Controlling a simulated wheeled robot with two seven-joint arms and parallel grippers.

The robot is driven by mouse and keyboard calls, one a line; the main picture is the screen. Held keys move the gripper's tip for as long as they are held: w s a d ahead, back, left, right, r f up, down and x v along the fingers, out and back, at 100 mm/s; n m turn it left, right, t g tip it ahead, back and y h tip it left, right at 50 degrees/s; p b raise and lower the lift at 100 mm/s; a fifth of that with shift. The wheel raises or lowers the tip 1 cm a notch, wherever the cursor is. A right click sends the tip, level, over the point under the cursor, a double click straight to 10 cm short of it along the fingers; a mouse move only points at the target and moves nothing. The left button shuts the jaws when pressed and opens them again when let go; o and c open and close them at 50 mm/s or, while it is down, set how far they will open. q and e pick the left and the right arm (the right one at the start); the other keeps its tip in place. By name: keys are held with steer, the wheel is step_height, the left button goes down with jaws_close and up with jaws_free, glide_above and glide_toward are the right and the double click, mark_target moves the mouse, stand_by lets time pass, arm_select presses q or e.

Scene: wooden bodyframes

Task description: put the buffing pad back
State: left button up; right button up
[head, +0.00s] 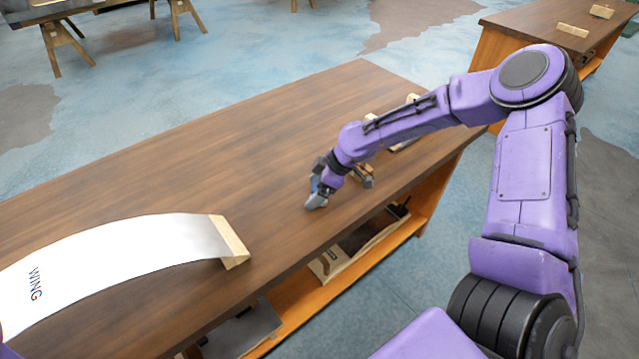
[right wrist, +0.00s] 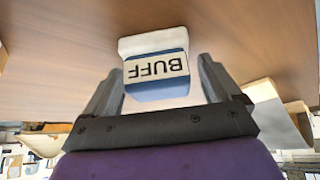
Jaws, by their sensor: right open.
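The buffing pad (right wrist: 156,70) is a small block with a blue body, a white label reading BUFF and a pale face against the brown tabletop in the right wrist view. My right gripper (right wrist: 160,78) is open, with one finger on each side of the pad and visible gaps between them. In the head view my right gripper (head: 318,195) is low over the bench, near its right-hand edge. The pad is hard to tell apart from the fingers there. My left gripper is not in view.
The wooden bench (head: 250,130) carries a white curved WING panel (head: 110,255) on a wooden support (head: 230,240) at left. Wooden pieces (head: 405,125) lie partly behind my right arm. A lower shelf (head: 385,240) holds items. The bench's middle is clear.

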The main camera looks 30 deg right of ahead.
steer(key=v, duration=1.2)
steer(key=shift+p, duration=0.35)
